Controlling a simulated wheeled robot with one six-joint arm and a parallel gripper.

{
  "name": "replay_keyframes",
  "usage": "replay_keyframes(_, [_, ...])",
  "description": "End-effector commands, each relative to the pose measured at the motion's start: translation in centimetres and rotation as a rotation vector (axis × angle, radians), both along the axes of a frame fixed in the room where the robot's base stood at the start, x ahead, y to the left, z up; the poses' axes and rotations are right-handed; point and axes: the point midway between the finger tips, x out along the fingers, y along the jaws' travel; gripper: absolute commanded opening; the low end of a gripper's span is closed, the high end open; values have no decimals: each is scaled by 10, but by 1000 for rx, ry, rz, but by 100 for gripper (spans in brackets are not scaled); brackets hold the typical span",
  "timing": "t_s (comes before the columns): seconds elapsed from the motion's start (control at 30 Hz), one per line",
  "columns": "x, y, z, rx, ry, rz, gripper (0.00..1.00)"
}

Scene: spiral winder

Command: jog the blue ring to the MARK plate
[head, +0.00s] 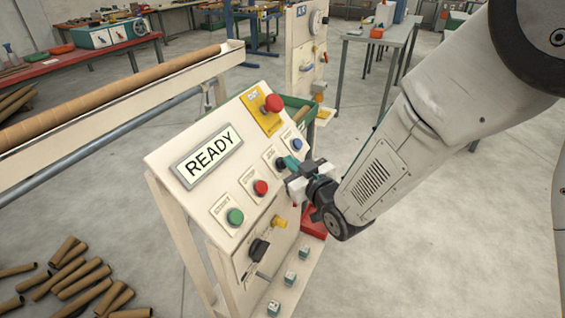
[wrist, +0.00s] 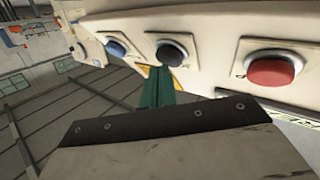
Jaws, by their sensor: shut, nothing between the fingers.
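The control panel (head: 170,158) is tilted and its display (head: 208,157) reads READY. It carries a green button (head: 235,216), a red button (head: 260,187), a black button (wrist: 172,50) and a blue button (head: 297,144). In the wrist view the blue button (wrist: 116,47) is left of the black one and the red button (wrist: 275,68) is at the right. My gripper (head: 290,163) is shut and empty, its teal fingertips (wrist: 157,85) close to the black button. I cannot tell whether they touch it. I cannot make out a blue ring or a MARK plate.
A red emergency knob (head: 272,103) sits on a yellow plate at the panel's top. A black selector (head: 259,249) and a yellow knob (head: 279,222) are lower down. A long brown tube (head: 110,97) lies behind the panel. Floor at the right is clear.

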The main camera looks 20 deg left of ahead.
Motion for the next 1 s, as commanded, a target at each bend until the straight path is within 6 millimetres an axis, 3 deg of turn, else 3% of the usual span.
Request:
replay_keyframes(0.73, [0, 5, -4, 0, 0, 0, 0])
replay_keyframes(1.0, [0, -2, 1, -1, 1, 0, 0])
